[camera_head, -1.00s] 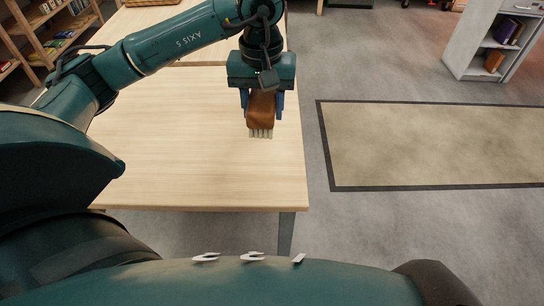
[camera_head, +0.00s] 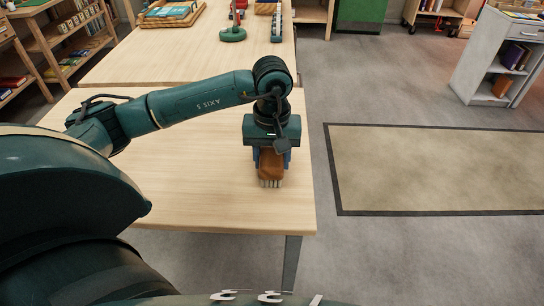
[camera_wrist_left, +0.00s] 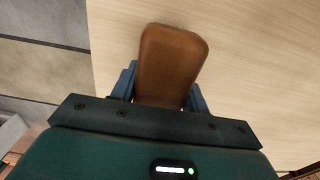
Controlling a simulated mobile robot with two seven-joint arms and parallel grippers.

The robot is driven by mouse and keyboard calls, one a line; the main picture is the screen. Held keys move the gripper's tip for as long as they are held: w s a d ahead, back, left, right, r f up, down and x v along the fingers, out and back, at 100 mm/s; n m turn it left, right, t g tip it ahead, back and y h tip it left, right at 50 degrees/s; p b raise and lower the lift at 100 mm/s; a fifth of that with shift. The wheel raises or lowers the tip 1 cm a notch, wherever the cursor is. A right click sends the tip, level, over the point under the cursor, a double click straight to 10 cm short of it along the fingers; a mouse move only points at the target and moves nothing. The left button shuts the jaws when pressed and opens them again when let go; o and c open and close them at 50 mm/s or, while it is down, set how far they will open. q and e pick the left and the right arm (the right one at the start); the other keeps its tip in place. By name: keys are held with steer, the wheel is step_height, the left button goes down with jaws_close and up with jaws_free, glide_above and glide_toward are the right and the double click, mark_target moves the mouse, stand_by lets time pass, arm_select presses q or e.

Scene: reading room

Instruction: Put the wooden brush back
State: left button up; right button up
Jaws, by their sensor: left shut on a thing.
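The wooden brush (camera_head: 271,168) has a brown wooden body and pale bristles that point down. My left gripper (camera_head: 271,160) is shut on it near the right edge of the near light wood table (camera_head: 190,190). In the left wrist view the brush's brown back (camera_wrist_left: 170,58) sits between the two blue fingers of the left gripper (camera_wrist_left: 165,90), over the table top. I cannot tell whether the bristles touch the table. My right gripper is not in view.
The near table is otherwise bare. A far table (camera_head: 180,60) holds a tray (camera_head: 172,14) and a green-based item (camera_head: 232,34). Shelves (camera_head: 75,35) stand at the left and a grey bookcase (camera_head: 490,60) at the right. A rug (camera_head: 430,170) lies on open floor.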

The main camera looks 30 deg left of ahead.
mark_target(272, 149)
arm_select(q)
steer(key=shift+f+b, duration=0.2)
steer(key=shift+b, duration=0.1)
steer(key=o, duration=0.8)
steer(key=shift+r, duration=0.1)
steer(key=shift+c, duration=0.2)
steer(key=shift+o, duration=1)
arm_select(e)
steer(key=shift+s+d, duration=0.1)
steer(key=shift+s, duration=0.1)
arm_select(q)
steer(key=shift+r+p, duration=0.15)
steer(key=shift+p, duration=0.15)
steer(key=shift+r, duration=0.35)
step_height(272, 149, up, 11)
steer(key=shift+r, duration=0.2)
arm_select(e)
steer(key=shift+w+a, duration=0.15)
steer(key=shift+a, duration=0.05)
